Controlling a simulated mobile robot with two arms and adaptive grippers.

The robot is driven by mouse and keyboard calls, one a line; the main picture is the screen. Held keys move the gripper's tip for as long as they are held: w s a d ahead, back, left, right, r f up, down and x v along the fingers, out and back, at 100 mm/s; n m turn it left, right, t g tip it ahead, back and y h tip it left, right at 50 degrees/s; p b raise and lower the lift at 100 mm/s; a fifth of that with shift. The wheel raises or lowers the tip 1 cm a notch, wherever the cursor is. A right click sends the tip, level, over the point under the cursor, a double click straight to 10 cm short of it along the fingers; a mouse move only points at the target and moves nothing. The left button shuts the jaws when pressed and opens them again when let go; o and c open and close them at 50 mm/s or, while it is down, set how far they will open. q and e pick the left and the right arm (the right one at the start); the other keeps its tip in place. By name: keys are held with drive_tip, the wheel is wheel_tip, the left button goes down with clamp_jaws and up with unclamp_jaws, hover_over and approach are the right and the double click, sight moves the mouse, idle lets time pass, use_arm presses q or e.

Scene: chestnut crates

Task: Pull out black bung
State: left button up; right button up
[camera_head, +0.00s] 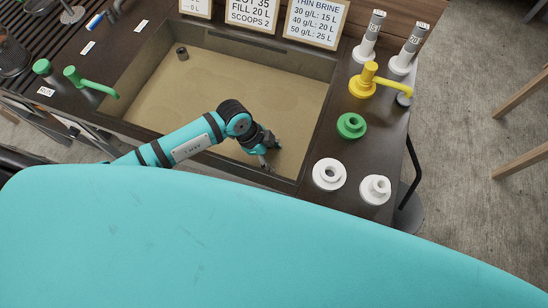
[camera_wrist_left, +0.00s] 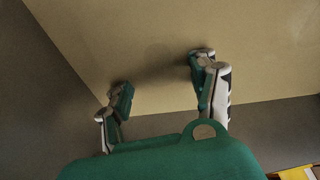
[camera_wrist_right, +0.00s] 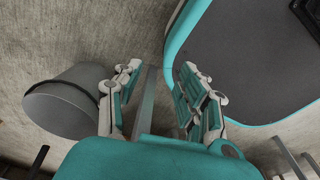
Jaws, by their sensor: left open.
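A black bung (camera_head: 182,53), a short dark cylinder, stands upright in the far left corner of the tan-floored basin (camera_head: 125,92). My left gripper (camera_head: 268,160) is over the near right part of the basin, well away from the bung. In the left wrist view my left gripper (camera_wrist_left: 162,78) is open and empty above the tan floor, and the bung does not show there. My right gripper (camera_wrist_right: 162,72) is open and empty, seen only in the right wrist view, with grey floor and a grey bin behind it.
Green taps (camera_head: 80,80) stand left of the basin. On the right are a yellow tap (camera_head: 368,80), a green ring (camera_head: 351,126), white ring-shaped fittings (camera_head: 329,174) and tall white-and-grey posts (camera_head: 368,38). Signs (camera_head: 315,20) stand along the back rim. The basin middle is clear.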

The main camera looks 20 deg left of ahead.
use_arm(q)
drive_tip(key=shift+x, duration=0.9)
drive_tip(key=shift+d+f, duration=0.1)
drive_tip(key=shift+f, duration=0.15)
use_arm(e)
drive_tip(key=shift+s+f, duration=0.2)
drive_tip(key=shift+s, duration=1.05)
use_arm(q)
drive_tip(key=shift+c, duration=0.4)
drive_tip(key=c, duration=1.1)
drive_tip(key=o, duration=0.4)
clamp_jaws()
use_arm(e)
drive_tip(key=shift+w+d, duration=0.15)
drive_tip(key=shift+w, duration=0.3)
